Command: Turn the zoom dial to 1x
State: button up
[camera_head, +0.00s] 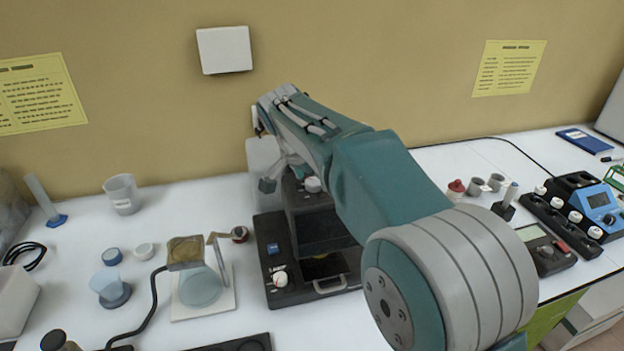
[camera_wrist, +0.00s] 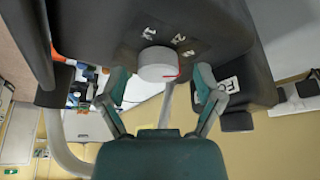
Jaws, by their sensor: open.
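The zoom dial (camera_wrist: 157,64) is a round pale grey knob on a dark housing (camera_wrist: 110,30) in the wrist view. A red line on it points right and slightly down in that picture. White markings (camera_wrist: 150,33) are printed beside it, seen turned; I cannot read them all surely. My gripper (camera_wrist: 162,84) is open, its two fingertips apart on either side of the dial, with no clear contact. In the head view a pale knob (camera_head: 312,184) shows on the black instrument (camera_head: 300,225), beside my gripper (camera_head: 285,168), partly hidden by my arm.
The instrument's lower front has another white knob (camera_head: 280,279) and a metal handle (camera_head: 331,286). A pale board (camera_head: 222,300) with a round dish stands to its left. A beaker (camera_head: 122,194) is farther left. Small containers and a blue device (camera_head: 588,200) are at right.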

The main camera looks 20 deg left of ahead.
jog(key=shift+f, duration=0.15)
jog(key=c, duration=1.2)
jog(key=shift+o, duration=0.2)
